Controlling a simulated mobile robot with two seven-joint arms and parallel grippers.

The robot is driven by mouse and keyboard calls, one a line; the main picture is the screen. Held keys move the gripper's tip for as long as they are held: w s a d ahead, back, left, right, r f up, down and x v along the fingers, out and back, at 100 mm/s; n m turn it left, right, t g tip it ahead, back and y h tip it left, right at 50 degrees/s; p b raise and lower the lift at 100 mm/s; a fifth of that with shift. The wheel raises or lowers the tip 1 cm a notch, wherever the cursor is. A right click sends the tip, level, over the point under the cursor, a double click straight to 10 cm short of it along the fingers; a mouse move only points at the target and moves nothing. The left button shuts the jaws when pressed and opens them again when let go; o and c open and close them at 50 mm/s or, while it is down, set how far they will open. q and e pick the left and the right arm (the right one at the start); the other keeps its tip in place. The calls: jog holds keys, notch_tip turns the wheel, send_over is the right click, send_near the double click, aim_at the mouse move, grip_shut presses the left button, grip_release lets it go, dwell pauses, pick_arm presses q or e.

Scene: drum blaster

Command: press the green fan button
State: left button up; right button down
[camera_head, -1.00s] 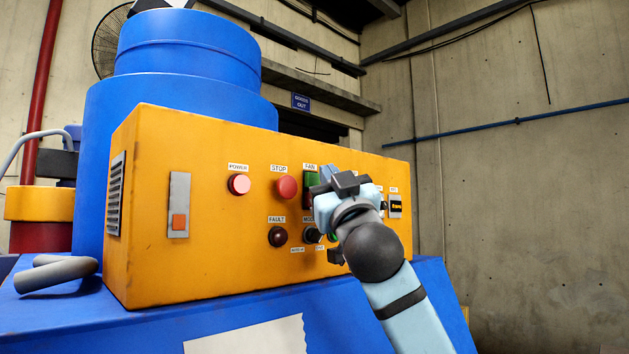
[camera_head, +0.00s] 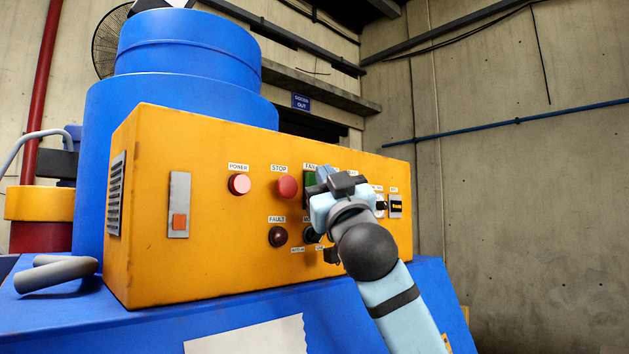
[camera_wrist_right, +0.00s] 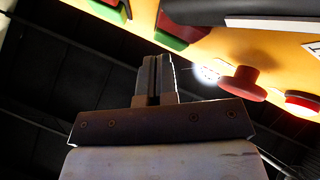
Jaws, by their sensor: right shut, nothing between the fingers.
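The green fan button (camera_head: 310,179) is on the front of the orange control box, under the FAN label. My right gripper (camera_head: 330,182) is in front of the panel and hides the button's right part. In the right wrist view the closed fingers (camera_wrist_right: 157,66) point at the panel, close to the green part of a green-and-red switch (camera_wrist_right: 171,40), which looks like the fan switch. I cannot tell whether they touch it. The fingers are shut with nothing between them. My left gripper is not in view.
The red stop button (camera_head: 287,187) is just left of the fan button. The power button (camera_head: 239,185) is farther left. The dark fault light (camera_head: 278,236) and a black knob (camera_head: 311,234) are below. The orange box (camera_head: 150,260) stands on a blue surface.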

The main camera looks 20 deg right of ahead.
jog(key=shift+w+a, duration=0.15)
jog(key=shift+w, duration=0.25)
dwell(0.6)
jog(key=shift+s, duration=0.1)
jog(key=shift+s+d, duration=0.3)
jog(key=shift+s, duration=0.4)
jog(key=s, duration=0.1)
jog(key=s+d, duration=0.1)
jog(key=s, duration=0.2)
jog(key=shift+s+d, duration=0.3)
jog(key=shift+s, duration=0.05)
jog(key=shift+f, duration=0.1)
dwell(0.8)
